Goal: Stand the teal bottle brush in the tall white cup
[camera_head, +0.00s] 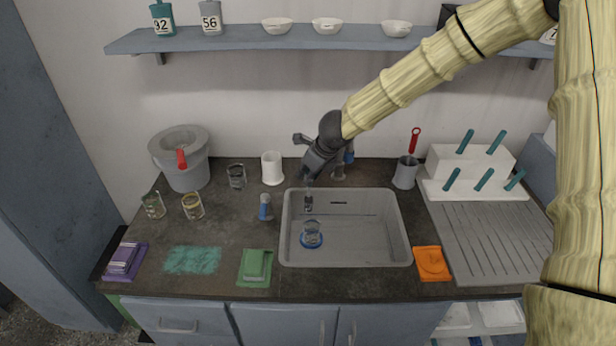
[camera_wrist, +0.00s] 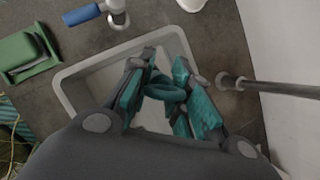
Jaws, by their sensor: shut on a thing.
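The tall white cup (camera_head: 272,169) stands upright on the counter behind the sink's left corner. A sliver of a white object, probably this cup, shows at the top edge of the wrist view (camera_wrist: 191,4). My gripper (camera_head: 307,178) is over the back left of the sink, to the right of the cup and apart from it. In the wrist view my gripper (camera_wrist: 165,96) is shut on the teal bottle brush, whose ring-shaped end (camera_wrist: 165,88) shows between the teal finger pads. The rest of the brush is largely hidden by the gripper and hard to make out in the head view.
The sink (camera_head: 368,250) holds a clear item with a blue base (camera_head: 311,236). Glass jars (camera_head: 237,176) and a bucket (camera_head: 183,160) are farther left. A grey cup with a red-looped brush (camera_head: 405,174) stands right.

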